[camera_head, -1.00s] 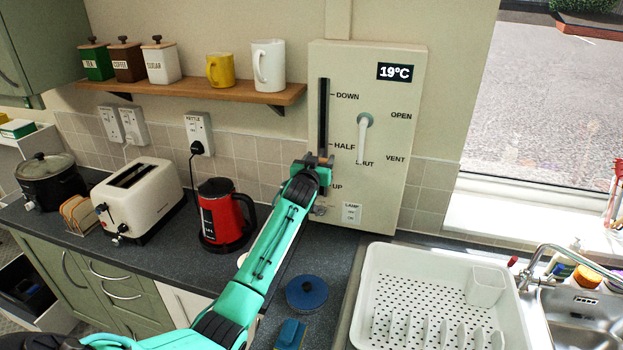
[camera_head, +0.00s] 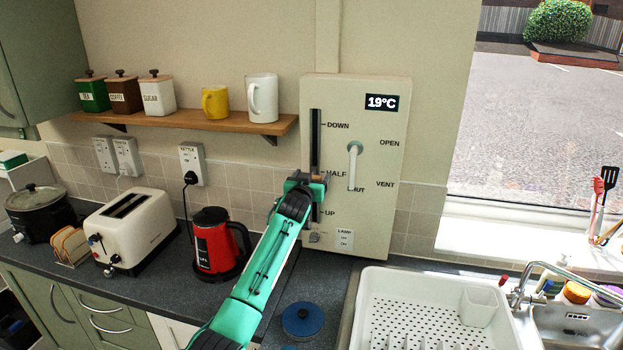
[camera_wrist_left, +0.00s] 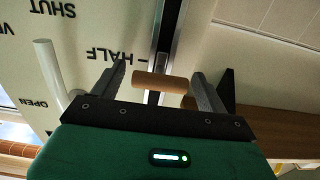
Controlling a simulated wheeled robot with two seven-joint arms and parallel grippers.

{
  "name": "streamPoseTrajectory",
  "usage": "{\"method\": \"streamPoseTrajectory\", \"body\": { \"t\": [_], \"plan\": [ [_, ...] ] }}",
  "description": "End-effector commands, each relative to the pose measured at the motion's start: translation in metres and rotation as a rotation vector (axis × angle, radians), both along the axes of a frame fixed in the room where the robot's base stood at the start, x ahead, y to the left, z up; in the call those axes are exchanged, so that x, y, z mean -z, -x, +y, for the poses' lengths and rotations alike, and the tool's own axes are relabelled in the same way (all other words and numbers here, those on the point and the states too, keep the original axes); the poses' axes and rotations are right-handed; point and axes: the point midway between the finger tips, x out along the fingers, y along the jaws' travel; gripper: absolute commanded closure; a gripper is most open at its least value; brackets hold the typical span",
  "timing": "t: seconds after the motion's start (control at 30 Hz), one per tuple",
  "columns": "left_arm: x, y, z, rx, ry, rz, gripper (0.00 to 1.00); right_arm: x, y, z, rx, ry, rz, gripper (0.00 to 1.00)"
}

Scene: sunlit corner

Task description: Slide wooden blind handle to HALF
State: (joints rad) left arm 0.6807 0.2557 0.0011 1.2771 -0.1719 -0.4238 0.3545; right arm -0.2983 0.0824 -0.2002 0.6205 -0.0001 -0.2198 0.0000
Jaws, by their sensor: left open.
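A cream wall panel (camera_head: 385,225) carries a vertical dark slot (camera_head: 315,140) marked DOWN at the top, HALF in the middle and UP below. My left gripper (camera_head: 307,179) is at the slot, about level with or just under the HALF mark, and mostly covers the handle in the head view. In the left wrist view, which shows the panel upside down, the wooden handle (camera_wrist_left: 160,82) is a short light-brown bar on the slot, near the HALF label (camera_wrist_left: 118,54). It lies between the open fingers of my left gripper (camera_wrist_left: 160,85), with gaps on both sides. My right gripper is out of view.
A white lever (camera_head: 353,165) on the panel stands close to the right of my gripper. A wooden shelf (camera_head: 190,120) with mugs and canisters is to the left. A red kettle (camera_head: 212,245), a blue lid (camera_head: 302,320) and a white dish rack (camera_head: 390,290) are below.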

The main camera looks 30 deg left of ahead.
Motion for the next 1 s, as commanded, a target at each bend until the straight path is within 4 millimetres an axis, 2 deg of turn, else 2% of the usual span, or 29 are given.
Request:
{"method": "streamPoseTrajectory", "body": {
  "t": [0.17,0.37,1.0],
  "plan": [
    [0.001,0.003,-0.001,0.000,0.000,-0.001,0.24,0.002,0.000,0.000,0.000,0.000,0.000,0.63],
    [0.003,0.021,-0.005,0.000,-0.001,-0.001,0.24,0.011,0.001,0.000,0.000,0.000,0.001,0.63],
    [0.003,0.115,-0.028,0.001,0.000,-0.001,0.24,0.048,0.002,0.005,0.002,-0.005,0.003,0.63]
  ]
}}
